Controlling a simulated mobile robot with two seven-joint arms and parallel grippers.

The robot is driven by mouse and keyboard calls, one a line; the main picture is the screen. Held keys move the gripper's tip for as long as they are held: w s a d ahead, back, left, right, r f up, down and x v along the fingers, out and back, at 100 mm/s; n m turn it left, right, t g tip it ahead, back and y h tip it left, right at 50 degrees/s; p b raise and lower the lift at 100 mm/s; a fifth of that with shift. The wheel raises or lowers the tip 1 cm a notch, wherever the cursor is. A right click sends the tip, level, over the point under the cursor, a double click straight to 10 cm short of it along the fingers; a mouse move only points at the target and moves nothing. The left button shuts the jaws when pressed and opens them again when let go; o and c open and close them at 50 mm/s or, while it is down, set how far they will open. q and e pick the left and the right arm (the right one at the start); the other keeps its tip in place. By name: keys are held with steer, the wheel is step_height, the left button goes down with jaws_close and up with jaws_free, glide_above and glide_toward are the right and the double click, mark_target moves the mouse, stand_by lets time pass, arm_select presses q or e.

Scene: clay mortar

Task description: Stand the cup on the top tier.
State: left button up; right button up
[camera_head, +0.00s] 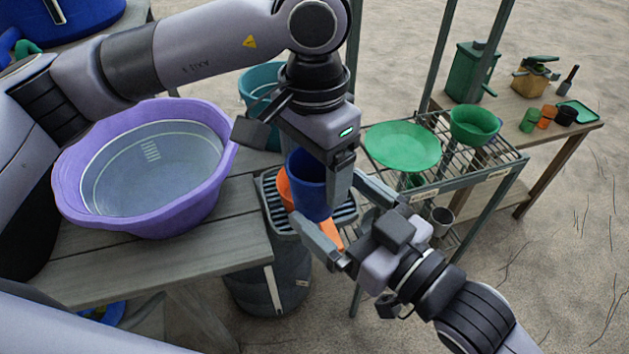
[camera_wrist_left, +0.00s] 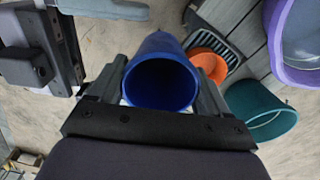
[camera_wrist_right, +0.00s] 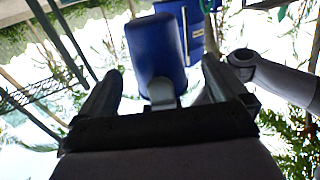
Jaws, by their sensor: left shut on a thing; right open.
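The blue cup (camera_head: 307,188) hangs in my left gripper (camera_head: 300,165) above a grey slatted bin top. In the left wrist view the cup (camera_wrist_left: 160,84) sits between the two fingers, its round opening facing the camera. My right gripper (camera_head: 331,200) is open, its fingers spread to either side of the cup. In the right wrist view the cup (camera_wrist_right: 156,45) lies between and beyond the fingertips; I cannot tell whether they touch it. The wire rack's top tier (camera_head: 470,172) is to the right, holding a green plate (camera_head: 403,145) and a green bowl (camera_head: 475,124).
A purple basin (camera_head: 65,190) stands on the wooden table (camera_head: 215,255) at left. An orange item (camera_head: 330,232) lies on the bin top (camera_head: 270,205) under the cup. A metal cup (camera_head: 441,218) sits lower in the rack. A bench (camera_head: 545,160) with small containers stands behind.

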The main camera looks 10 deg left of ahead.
mark_target(300, 174)
steer(key=shift+x, duration=2.7)
steer(key=c, duration=1)
arm_select(q)
steer(key=o, duration=1)
arm_select(e)
steer(key=shift+c, duration=0.4)
arm_select(q)
steer(key=shift+s+d+r, duration=0.1)
steer(key=shift+d, duration=0.05)
